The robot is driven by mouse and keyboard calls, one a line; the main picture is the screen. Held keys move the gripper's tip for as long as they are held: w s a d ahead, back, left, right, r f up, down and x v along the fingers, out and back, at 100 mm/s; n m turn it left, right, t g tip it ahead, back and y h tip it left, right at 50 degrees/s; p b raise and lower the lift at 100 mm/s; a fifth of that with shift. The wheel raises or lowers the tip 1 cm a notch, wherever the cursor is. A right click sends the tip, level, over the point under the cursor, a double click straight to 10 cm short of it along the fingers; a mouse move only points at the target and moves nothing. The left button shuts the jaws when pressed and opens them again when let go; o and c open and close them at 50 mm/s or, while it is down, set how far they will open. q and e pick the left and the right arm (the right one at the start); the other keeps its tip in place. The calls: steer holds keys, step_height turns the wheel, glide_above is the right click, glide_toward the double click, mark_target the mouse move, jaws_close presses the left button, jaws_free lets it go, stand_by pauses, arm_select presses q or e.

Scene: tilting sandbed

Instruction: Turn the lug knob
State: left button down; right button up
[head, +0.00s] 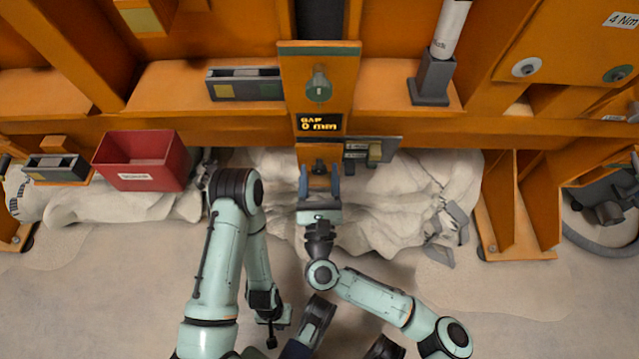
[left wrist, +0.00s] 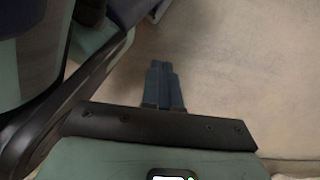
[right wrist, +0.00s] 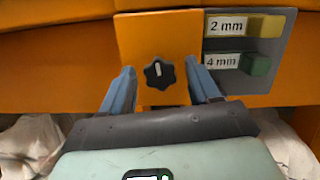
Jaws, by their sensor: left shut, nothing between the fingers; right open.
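A black lobed knob (right wrist: 159,72) with a white mark sits on an orange plate, in the middle of the right wrist view. It also shows small and dark in the head view (head: 319,167). My right gripper (head: 319,180) is open in front of it, with one blue finger to each side. In the right wrist view the fingertips (right wrist: 159,66) flank the knob with a gap on both sides, and nothing is held. My left gripper (head: 271,341) is low over the floor, away from the knob. Its fingers (left wrist: 162,70) are together and empty.
Right of the knob is a grey holder (right wrist: 245,50) with yellow "2 mm" and green "4 mm" blocks. A display (head: 319,124) above the knob reads "GAP 0 mm". A greenish knob (head: 319,87) sits higher. A red bin (head: 140,178) stands left. Pale sand lies below the beam.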

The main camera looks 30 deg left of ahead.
arm_select(q)
steer(key=shift+t, duration=0.7)
steer(key=w, duration=0.1)
steer(key=w+r+p, duration=0.2)
steer(key=w, duration=0.1)
steer(key=shift+d, duration=0.25)
arm_select(e)
steer(key=v, duration=1.3)
steer(key=shift+s+d, duration=0.1)
steer(key=shift+s, duration=0.05)
